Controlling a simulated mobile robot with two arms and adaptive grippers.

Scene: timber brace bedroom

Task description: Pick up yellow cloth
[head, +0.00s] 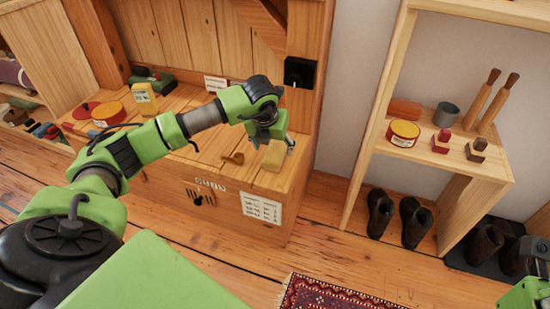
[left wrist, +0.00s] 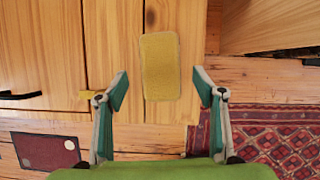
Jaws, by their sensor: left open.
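The yellow cloth (head: 273,155) is a small folded rectangle lying on the wooden bench top (head: 207,152), near its right end. My left gripper (head: 274,141) is above it, partly covering it in the head view. In the left wrist view the cloth (left wrist: 160,67) lies beyond the fingertips, roughly centred between them. The left gripper (left wrist: 162,88) is open and empty, with its fingers wide apart on either side of the cloth's near end. Part of my right arm shows at the lower right edge of the head view; its jaws are not clear.
A small brown pipe-like item (head: 233,158) lies left of the cloth. A yellow box (head: 144,98) and a round tin (head: 108,113) stand farther left. A shelf (head: 462,165) with brushes and tins is at the right, boots below. A red patterned rug (head: 330,294) lies in front.

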